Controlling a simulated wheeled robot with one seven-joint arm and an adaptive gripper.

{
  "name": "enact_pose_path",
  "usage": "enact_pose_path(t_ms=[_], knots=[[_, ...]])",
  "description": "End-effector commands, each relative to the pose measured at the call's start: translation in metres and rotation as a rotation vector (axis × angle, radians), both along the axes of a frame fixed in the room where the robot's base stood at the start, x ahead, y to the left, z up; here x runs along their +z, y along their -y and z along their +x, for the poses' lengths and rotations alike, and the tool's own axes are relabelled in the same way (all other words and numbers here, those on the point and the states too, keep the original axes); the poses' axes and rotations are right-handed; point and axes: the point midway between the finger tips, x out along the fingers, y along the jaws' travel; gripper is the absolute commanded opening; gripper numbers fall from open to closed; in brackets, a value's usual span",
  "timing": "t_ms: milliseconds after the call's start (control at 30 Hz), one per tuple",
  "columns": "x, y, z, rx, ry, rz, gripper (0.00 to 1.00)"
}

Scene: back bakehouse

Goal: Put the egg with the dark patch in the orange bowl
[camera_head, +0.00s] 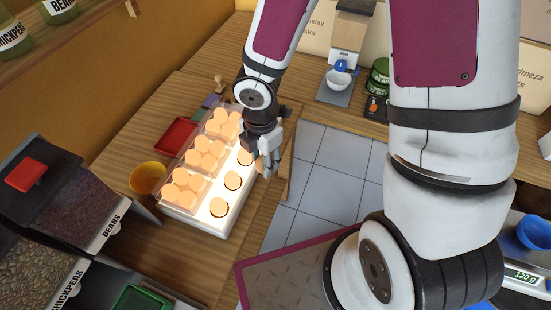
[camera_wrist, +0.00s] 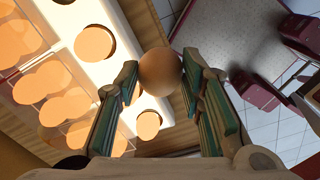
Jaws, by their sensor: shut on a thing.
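My gripper (camera_head: 266,160) is shut on a brown egg (camera_wrist: 160,70), held between its fingertips. I cannot make out a dark patch on the side of this egg that shows. The gripper is beside the right edge of a glowing white light box (camera_head: 205,222). Several eggs (camera_head: 188,199) stand in a clear tray on the box's left part, and others (camera_head: 232,181) sit over round lit holes along its right part. The orange bowl (camera_head: 147,190) is on the wooden counter, left of the light box, and looks empty.
A red tray (camera_head: 177,134) lies behind the bowl. Dark bins of beans and chickpeas (camera_head: 95,200) stand at the left, close to the bowl. A green tray (camera_head: 142,299) is at the front. The tiled floor (camera_head: 315,155) opens to the right of the counter.

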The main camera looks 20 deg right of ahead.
Motion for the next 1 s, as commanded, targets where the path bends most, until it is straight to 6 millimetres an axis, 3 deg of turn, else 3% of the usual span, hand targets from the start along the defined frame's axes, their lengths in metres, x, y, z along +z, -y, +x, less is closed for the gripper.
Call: enact_pose_path(t_ms=[600, 1000], knots=[[0.022, -0.105, 0.038, 0.002, 0.000, 0.001, 0.26], [0.020, -0.172, 0.063, 0.003, 0.000, 0.001, 0.26]])
